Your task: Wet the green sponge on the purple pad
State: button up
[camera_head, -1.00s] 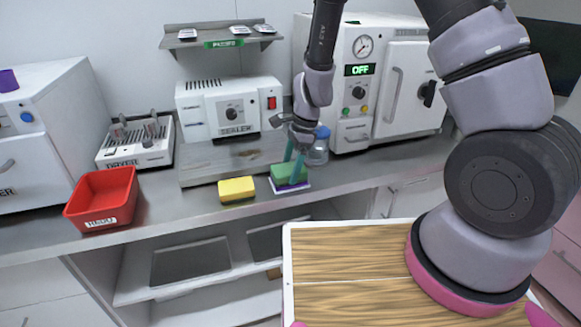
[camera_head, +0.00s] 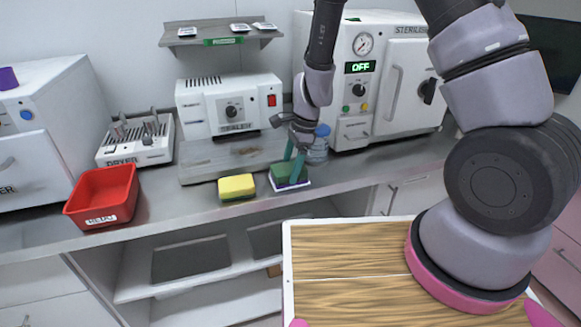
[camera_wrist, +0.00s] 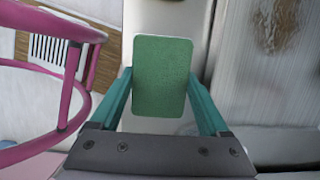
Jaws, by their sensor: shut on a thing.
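The green sponge (camera_head: 281,171) is on the counter by its front edge, between the teal fingers of my gripper (camera_head: 292,171). In the wrist view the sponge (camera_wrist: 162,80) shows as a green rectangle with a finger along each side, and my gripper (camera_wrist: 160,85) is shut on it. A thin pad (camera_head: 291,187) with a pale, slightly purple edge shows under the sponge; most of it is hidden. I cannot tell whether the sponge presses on it or sits just above.
A yellow sponge (camera_head: 236,187) lies just left on the counter (camera_head: 170,208). A red bin (camera_head: 103,196) stands further left. A clear jar with a blue lid (camera_head: 320,143) stands close behind my gripper. A sealer (camera_head: 228,106) and steriliser (camera_head: 380,75) stand behind.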

aim_at(290, 167)
dwell(0.5)
jog(key=shift+r, duration=3.5)
